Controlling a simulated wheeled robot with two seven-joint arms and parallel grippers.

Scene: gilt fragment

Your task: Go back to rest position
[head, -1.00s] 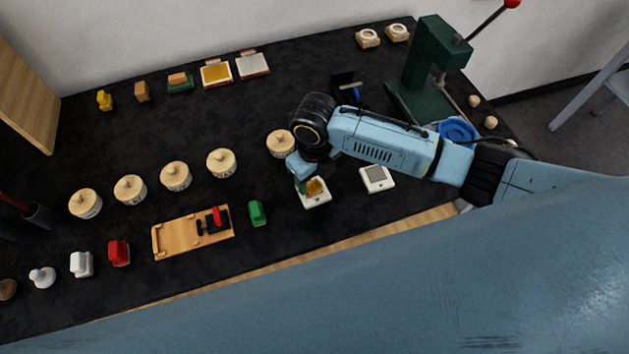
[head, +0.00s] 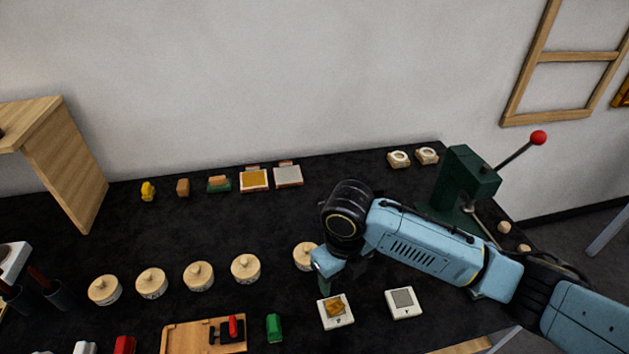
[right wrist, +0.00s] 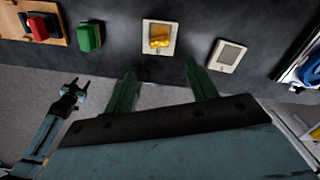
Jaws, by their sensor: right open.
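My right gripper (head: 338,284) is at the near part of the black table, by a white square pad (head: 336,312) with a small gold piece (head: 334,306) on it. In the right wrist view, the right gripper's two green fingers (right wrist: 160,80) are spread with nothing between them. The gold piece (right wrist: 159,37) and its white pad (right wrist: 148,50) show beyond the fingertips, apart from them. My left gripper (right wrist: 73,94) shows small at the left of the right wrist view, away from the table; its jaw state is unclear. It is outside the head view.
A second white pad (head: 403,303) lies right of the first. A green block (head: 274,328) and a wooden tray (head: 180,339) are to the left. Several round lidded wooden pots (head: 199,276) stand in a row. A green press (head: 468,185) with a red-knobbed lever stands at the right.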

